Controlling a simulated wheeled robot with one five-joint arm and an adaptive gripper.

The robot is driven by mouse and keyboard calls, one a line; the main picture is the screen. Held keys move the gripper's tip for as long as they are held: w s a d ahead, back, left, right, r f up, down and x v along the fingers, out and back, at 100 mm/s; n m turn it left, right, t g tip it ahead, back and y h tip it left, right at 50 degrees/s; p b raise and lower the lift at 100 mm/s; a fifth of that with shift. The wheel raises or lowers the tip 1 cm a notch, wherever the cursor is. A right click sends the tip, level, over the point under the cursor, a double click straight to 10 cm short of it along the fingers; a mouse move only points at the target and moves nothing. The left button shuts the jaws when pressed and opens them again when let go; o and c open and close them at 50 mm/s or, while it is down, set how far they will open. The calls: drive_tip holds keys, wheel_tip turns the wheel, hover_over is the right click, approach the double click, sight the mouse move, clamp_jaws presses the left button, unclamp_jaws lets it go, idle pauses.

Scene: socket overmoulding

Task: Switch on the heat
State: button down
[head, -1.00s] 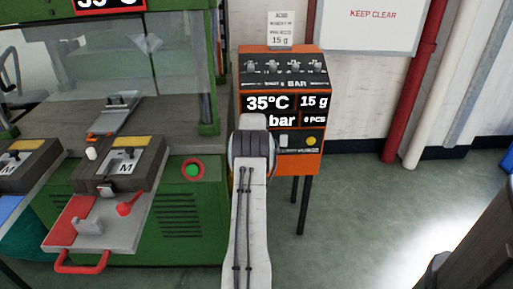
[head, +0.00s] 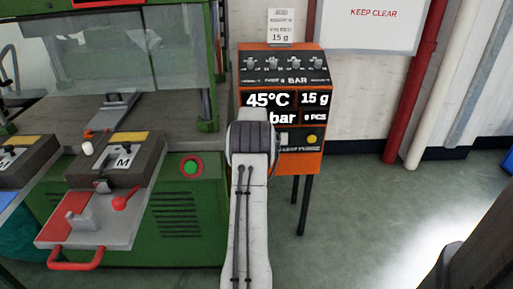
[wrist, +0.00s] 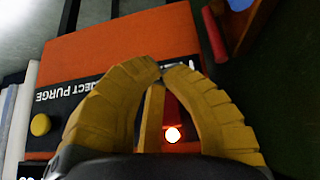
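The orange control box (head: 281,62) stands behind my arm and its display reads 45°C. In the wrist view the box's face (wrist: 110,48) fills much of the picture, with a dark strip marked "JECT PURGE". My gripper (wrist: 162,71) has yellow fingers whose tips meet in front of the panel. Between the fingers a red glowing patch (wrist: 172,107) with a bright white spot shows; I cannot tell whether the fingers touch it. Nothing is seen gripped. In the head view my arm hides the gripper and the lower left of the panel.
A yellow button (wrist: 40,125) sits on the panel beside the fingers; it also shows in the head view (head: 312,138). Left stands the green press (head: 180,225) with a green button (head: 190,167). A red pipe (head: 410,80) runs up the wall.

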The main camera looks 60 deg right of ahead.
drive_tip(key=shift+s+a+r+b, duration=0.15)
drive_tip(key=shift+s+a+b, duration=0.25)
drive_tip(key=shift+a, duration=0.25)
drive_tip(key=shift+s+a+r+b, duration=0.15)
drive_tip(key=shift+s+a+b, duration=0.25)
drive_tip(key=shift+a, duration=0.2)
